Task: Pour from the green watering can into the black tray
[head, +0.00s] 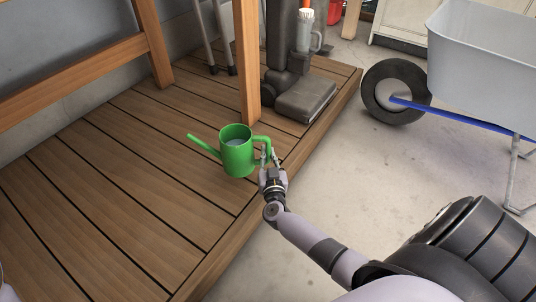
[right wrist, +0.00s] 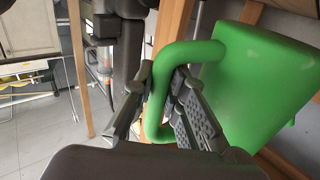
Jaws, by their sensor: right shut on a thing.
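The green watering can (head: 237,152) is upright at the middle of the wooden deck in the head view, its spout pointing left and its handle to the right. A greyish surface shows inside its open top. Whether its base touches the deck is hard to tell. My right gripper (head: 268,158) is shut on the can's handle. In the right wrist view the fingers (right wrist: 165,90) close around the green handle (right wrist: 155,112), with the can's body (right wrist: 262,85) to the right. I cannot make out a black tray in either view. My left gripper is not in view.
The wooden deck (head: 120,190) has bare boards left of the can. A wooden post (head: 247,60) stands just behind it. A dark grey upright machine with a flat base (head: 307,98) stands behind right. A wheelbarrow (head: 480,60) stands on the concrete floor at right.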

